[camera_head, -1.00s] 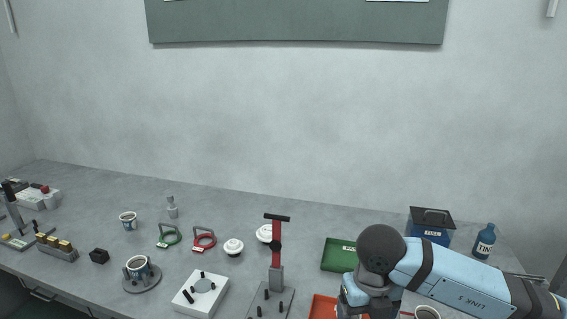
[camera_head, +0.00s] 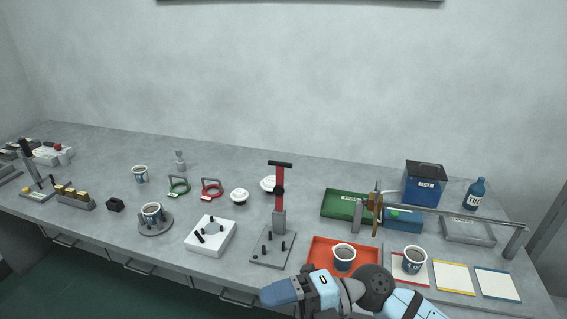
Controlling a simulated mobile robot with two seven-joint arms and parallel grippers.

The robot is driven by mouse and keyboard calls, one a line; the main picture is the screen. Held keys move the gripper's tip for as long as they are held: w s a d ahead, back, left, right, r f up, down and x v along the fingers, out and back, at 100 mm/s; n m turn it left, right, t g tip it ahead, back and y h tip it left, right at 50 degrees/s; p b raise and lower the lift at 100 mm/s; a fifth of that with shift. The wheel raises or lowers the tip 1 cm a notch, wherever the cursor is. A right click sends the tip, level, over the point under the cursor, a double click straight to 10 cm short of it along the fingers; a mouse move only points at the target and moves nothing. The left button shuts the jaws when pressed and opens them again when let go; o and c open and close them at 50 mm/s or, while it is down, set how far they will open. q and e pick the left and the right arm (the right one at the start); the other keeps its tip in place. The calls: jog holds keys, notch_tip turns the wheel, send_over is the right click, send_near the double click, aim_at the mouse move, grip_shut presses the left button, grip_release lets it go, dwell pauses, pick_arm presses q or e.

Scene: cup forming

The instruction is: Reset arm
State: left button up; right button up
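A light blue arm of mine (camera_head: 330,292) enters at the bottom right and bends toward the bottom middle, in front of the table's front edge. Its dark joint (camera_head: 373,286) is below the red tray. No gripper fingers show on it, so I cannot see whether it holds anything. My other arm is not in view. A paper cup (camera_head: 343,257) stands in the red tray (camera_head: 313,252). Another paper cup (camera_head: 414,260) stands on the red-edged card at the right.
A red-handled press (camera_head: 280,200) stands mid-table beside a white fixture block (camera_head: 221,236). A green tray (camera_head: 337,205), a rail with posts (camera_head: 455,214), a blue bin (camera_head: 424,186) and a blue bottle (camera_head: 475,193) are at the right. Other cups stand at the left.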

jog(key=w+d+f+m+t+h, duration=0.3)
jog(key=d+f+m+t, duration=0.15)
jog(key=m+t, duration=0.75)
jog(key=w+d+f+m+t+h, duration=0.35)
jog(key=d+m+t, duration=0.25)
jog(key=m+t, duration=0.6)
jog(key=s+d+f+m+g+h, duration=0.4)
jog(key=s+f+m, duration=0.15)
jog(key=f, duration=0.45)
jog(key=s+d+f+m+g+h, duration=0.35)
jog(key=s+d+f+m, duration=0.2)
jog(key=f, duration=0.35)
pick_arm(q)
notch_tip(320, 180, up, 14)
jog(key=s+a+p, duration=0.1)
jog(key=p, duration=1.5)
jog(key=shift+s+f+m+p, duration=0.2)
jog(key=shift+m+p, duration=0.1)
jog(key=shift+p, duration=0.1)
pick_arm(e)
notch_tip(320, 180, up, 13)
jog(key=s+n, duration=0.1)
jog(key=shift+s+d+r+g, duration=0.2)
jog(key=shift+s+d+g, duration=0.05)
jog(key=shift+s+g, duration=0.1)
